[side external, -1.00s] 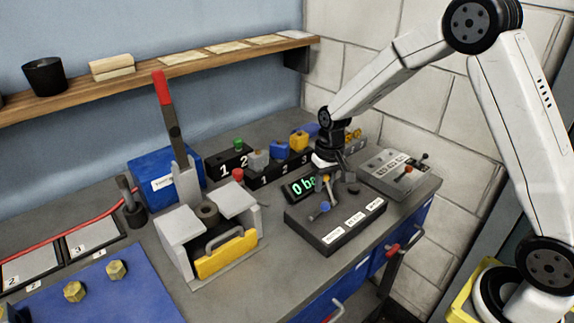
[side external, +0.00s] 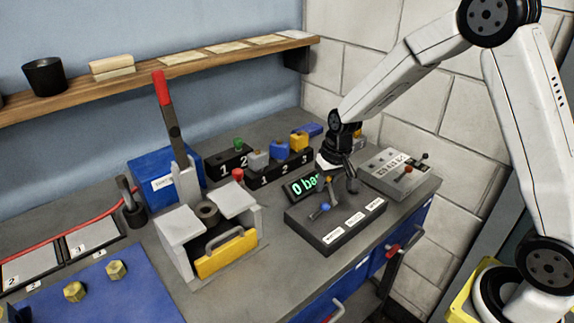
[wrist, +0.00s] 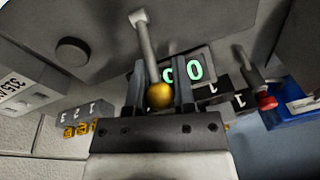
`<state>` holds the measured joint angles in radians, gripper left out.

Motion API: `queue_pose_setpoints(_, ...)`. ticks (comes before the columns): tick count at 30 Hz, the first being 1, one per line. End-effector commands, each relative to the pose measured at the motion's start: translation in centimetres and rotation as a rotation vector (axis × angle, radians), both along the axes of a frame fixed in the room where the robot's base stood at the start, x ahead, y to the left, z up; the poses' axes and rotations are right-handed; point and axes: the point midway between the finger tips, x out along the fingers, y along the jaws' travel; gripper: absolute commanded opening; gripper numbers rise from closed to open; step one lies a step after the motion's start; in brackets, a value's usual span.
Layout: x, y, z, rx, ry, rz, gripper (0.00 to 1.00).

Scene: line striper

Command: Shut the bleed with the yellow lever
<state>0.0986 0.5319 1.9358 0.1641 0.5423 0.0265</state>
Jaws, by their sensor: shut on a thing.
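The yellow lever (wrist: 160,95) is a pale rod with a yellow ball end. In the wrist view its ball sits between the two dark fingers of my gripper (wrist: 159,78), which is shut on it. In the side view my gripper (side external: 341,177) is low over the back of the dark control box (side external: 318,229), and the yellow lever (side external: 329,181) is partly covered there. A blue-ended lever (side external: 323,208) stands on the same box, left of the yellow one. The green display (side external: 303,186) behind the box reads 0, with the unit partly hidden.
A grey box (side external: 388,170) with small levers stands to the right, near the wall. Numbered dark blocks with coloured pieces (side external: 280,150) stand behind.

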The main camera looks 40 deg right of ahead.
Motion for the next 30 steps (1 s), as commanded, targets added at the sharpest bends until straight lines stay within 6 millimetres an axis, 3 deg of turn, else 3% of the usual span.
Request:
queue_pose_setpoints(12, -0.8, 0.3, 0.5, 0.012, -0.175, 0.002, 0.00)
queue_pose_setpoints(30, -1.4, 0.2, 0.7, -0.001, -0.274, 0.003, 0.00)
